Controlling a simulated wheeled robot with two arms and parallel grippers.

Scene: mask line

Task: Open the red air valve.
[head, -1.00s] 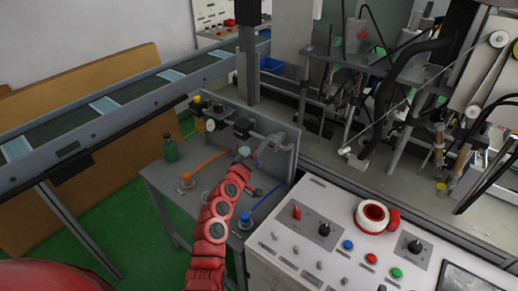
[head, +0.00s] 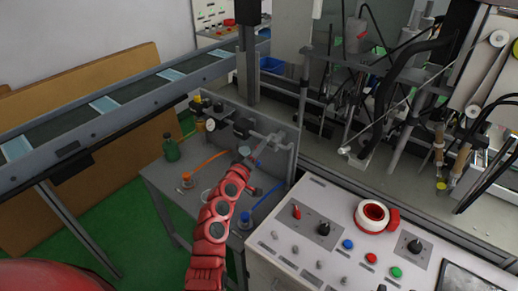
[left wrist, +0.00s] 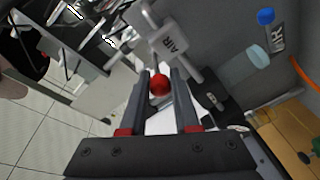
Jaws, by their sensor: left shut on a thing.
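The red air valve shows in the left wrist view as a round red knob (left wrist: 160,86) beside a grey block marked AIR (left wrist: 174,44). My left gripper (left wrist: 161,80) has its two dark fingers on either side of the knob and is shut on it. In the head view my left gripper (head: 247,160) reaches over the small grey bench to the pipework at its back panel. There the knob is hidden or too small to make out. My right gripper is not in view.
A white control panel (head: 290,250) with knobs and buttons stands close on the right. A conveyor (head: 100,104) runs behind on the left.

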